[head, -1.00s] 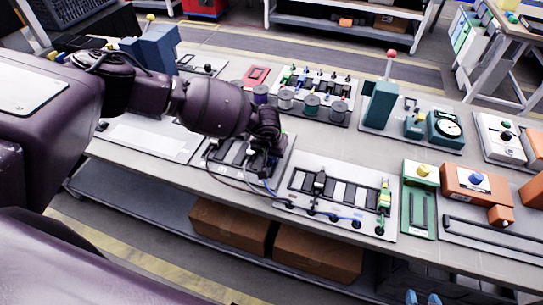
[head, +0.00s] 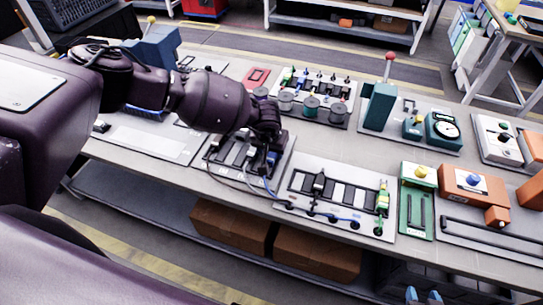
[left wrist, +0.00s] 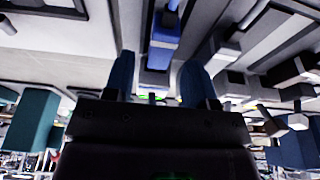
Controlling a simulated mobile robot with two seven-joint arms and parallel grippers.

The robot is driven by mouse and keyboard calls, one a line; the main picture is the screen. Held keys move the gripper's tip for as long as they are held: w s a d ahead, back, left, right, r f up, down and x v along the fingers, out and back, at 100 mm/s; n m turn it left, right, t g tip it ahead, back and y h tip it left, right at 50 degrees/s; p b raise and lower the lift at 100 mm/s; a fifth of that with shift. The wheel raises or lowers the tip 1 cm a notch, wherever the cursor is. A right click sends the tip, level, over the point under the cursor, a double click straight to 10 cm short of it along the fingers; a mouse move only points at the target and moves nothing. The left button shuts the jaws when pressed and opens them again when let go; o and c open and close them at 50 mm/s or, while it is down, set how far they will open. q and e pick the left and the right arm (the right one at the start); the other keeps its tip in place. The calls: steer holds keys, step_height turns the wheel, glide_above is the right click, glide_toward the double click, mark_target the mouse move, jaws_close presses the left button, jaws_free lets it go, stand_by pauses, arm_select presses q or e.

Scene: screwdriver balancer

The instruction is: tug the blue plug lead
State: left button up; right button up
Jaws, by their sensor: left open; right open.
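The blue plug (head: 272,158) sits at the right end of the left socket panel (head: 226,168), with its blue lead (head: 268,186) running down toward the panel on the right. My left gripper (head: 268,148) is over this plug; the arm partly hides it. In the left wrist view the blue plug (left wrist: 163,38) lies beyond and between the two blue fingertips of my left gripper (left wrist: 158,78), which are apart, with gaps on both sides. My right gripper (head: 422,298) shows only its two blue fingertips at the bottom edge, apart and empty, below the bench.
A spool board (head: 313,95) stands behind. A green box (head: 418,205) and orange box (head: 473,182) are further right. Bare bench lies between the panels and back boards.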

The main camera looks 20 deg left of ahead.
mark_target(271, 156)
arm_select(q)
steer(key=shift+w+p+v, duration=0.2)
steer(key=shift+p+v, duration=0.15)
steer(key=shift+v, duration=0.4)
steer(key=shift+w+p+v, duration=0.15)
steer(key=shift+p+v, duration=0.2)
steer(key=shift+v, duration=0.35)
steer(key=shift+p+v, duration=0.35)
steer(key=shift+v, duration=0.4)
steer(key=shift+w+r, duration=0.15)
steer(key=shift+r, duration=0.05)
arm_select(e)
steer(key=r, duration=0.1)
steer(key=w+r, duration=0.1)
steer(key=r, duration=0.1)
steer(key=shift+a+r, duration=0.1)
steer(key=shift+r, duration=0.15)
steer(key=shift+s+f, duration=0.1)
